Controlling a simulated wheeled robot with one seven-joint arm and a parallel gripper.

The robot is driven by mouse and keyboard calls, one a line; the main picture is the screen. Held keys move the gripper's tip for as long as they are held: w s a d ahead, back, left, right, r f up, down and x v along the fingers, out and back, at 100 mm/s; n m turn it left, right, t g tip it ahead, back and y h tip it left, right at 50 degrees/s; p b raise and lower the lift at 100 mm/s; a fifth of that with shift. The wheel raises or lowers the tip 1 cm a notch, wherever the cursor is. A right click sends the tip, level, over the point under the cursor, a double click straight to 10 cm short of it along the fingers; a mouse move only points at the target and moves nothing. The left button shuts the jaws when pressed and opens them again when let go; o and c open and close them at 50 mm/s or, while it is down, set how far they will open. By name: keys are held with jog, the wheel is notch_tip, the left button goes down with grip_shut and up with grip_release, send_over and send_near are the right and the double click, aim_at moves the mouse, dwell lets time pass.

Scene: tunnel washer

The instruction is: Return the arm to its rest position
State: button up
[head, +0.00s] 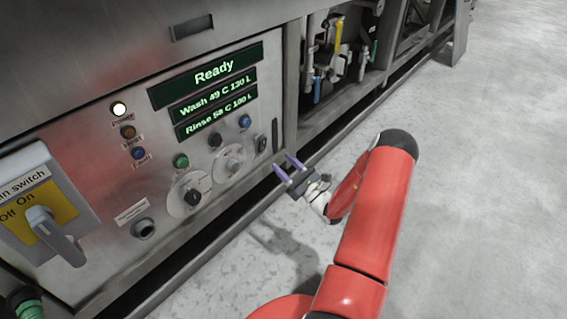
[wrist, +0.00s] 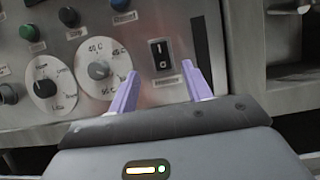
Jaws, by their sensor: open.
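My gripper (head: 287,169) is at the end of my red arm, in front of the lower right part of the washer's control panel (head: 110,185). Its two purple fingers are apart with nothing between them. In the wrist view my gripper (wrist: 160,92) points at the panel, below a black rocker switch (wrist: 161,55) and to the right of a temperature dial (wrist: 98,69). The fingertips appear apart from the panel, but the exact gap is hard to tell. My arm extends from the bottom of the head view, bent at the elbow.
The display (head: 213,73) reads "Ready", with wash and rinse lines below. A main switch (head: 48,225) stands at the left. Valves and pipes (head: 338,45) fill an open bay beyond the panel. The grey floor (head: 480,170) to the right is clear.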

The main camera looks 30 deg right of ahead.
jog(key=s+a+r+n+g+y, duration=0.2)
jog(key=a+r+n+g+y, duration=0.3)
jog(key=a+n+g, duration=0.25)
jog(key=s+a+r+n+g+y, duration=0.1)
jog(key=a+r+n+g+y, duration=0.4)
jog(key=a, duration=0.4)
jog(key=s+a+r+n+g+h, duration=0.5)
jog(key=s+a+n+g+h, duration=0.1)
jog(key=s+a+n+g, duration=0.35)
jog(key=s+d+r+n+t+h, duration=0.2)
jog(key=s+r+n+t+h, duration=0.15)
jog(key=s+n+h, duration=0.35)
jog(key=s+d+r+n+t+h, duration=0.25)
jog(key=s+r+h, duration=0.25)
jog(key=s, duration=0.4)
notch_tip(320, 180, up, 13)
jog(key=p, duration=1.2)
jog(key=shift+w+d, duration=0.2)
jog(key=shift+d, duration=0.15)
